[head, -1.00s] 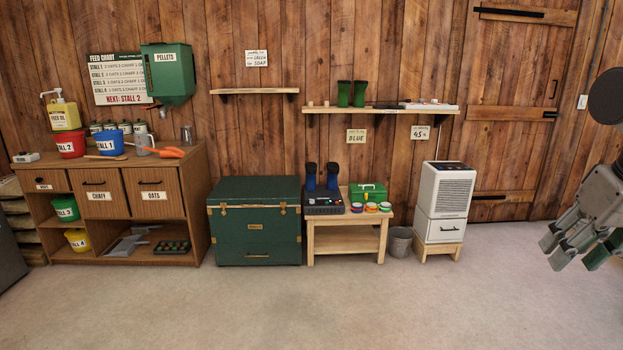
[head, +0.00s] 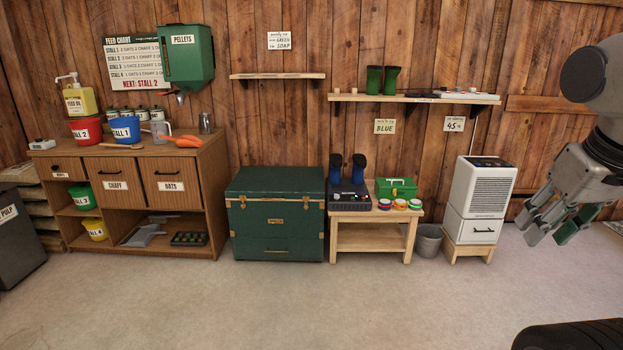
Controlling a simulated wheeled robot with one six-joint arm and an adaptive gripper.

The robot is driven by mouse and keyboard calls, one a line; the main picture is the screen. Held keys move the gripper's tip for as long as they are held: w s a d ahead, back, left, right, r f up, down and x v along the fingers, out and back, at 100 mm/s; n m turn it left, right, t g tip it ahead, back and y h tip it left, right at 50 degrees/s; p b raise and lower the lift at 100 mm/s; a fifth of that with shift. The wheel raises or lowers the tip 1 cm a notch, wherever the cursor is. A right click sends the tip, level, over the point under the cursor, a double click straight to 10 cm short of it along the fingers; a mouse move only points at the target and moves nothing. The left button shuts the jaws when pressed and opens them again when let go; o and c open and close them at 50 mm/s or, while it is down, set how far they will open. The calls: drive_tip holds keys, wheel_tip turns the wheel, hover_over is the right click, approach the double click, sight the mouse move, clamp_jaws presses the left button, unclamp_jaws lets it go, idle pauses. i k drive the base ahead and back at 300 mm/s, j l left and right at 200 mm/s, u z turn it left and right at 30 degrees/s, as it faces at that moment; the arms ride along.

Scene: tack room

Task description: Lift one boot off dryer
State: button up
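A pair of dark boots with blue fronts stands upright on the black boot dryer (head: 350,203): a left boot (head: 336,168) and a right boot (head: 359,168). The dryer sits on the left end of a low wooden bench (head: 370,216). My gripper (head: 548,226) hangs at the right edge of the head view, in front of the wall and well apart from the boots. Its grey fingers look spread, with nothing visible between them. One finger shows a green part.
A green box (head: 396,188) and several coloured tins (head: 399,204) share the bench. A green trunk (head: 277,218) stands left, a bucket (head: 429,240) and white dehumidifier (head: 482,188) right. Green boots (head: 382,80) stand on the shelf (head: 415,98) above. The floor in front is clear.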

sight(336, 161)
drive_tip(key=i+u, duration=0.35)
drive_tip(key=i, duration=1.85)
drive_tip(key=i+z, duration=0.15)
drive_tip(key=i, duration=0.5)
drive_tip(key=i+j+z, duration=0.1)
drive_tip(key=i, duration=0.5)
drive_tip(key=i+j+z, duration=0.15)
drive_tip(key=i+j, duration=0.15)
drive_tip(key=i, duration=0.35)
